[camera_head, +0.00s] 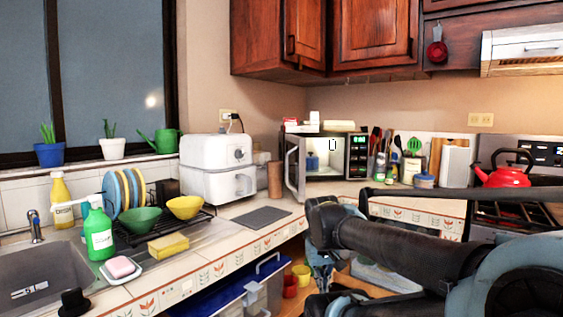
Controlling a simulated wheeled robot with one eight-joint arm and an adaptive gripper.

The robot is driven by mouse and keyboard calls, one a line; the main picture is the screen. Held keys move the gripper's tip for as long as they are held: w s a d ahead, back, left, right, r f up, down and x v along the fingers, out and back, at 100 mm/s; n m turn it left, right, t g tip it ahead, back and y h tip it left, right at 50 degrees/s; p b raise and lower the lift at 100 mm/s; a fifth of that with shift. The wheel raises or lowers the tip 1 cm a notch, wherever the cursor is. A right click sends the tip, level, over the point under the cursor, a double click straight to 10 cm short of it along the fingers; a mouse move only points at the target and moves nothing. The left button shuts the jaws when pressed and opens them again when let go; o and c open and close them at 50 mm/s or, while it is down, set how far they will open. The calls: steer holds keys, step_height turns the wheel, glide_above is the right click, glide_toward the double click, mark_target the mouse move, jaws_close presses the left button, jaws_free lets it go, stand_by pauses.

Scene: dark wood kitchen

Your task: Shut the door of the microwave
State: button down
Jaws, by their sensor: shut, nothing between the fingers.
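The microwave (357,155) stands on the counter in the back corner, with its lit interior showing. Its door (295,168) is open and swung out toward the front left. My gripper (322,278) appears to hang below that bend, low in front of the counter. It is shut and empty, apart from the door, and its fingertips are hard to make out.
A white air fryer (217,168) and a brown cylinder (275,179) stand left of the door. A grey mat (262,216) lies on the counter. Bottles and utensils crowd the microwave's right side. A red kettle (503,172) sits on the stove. Bins (237,289) stand below the counter.

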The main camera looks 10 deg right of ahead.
steer(key=w+r+n+t+h, duration=0.25)
steer(key=w+r+h, duration=0.45)
steer(key=w+r, duration=1.3)
steer(key=w+a+r+n+t+h, duration=0.2)
steer(key=w+a+r+t+h, duration=0.3)
steer(key=w+a+r, duration=1.1)
steer(key=w+d+f, duration=0.3)
steer(key=w+d, duration=0.3)
steer(key=w, duration=0.1)
steer(key=shift+w+d+f, duration=0.15)
steer(key=shift+d+f, duration=0.25)
steer(key=shift+a+n, duration=0.1)
steer(key=shift+n, duration=0.15)
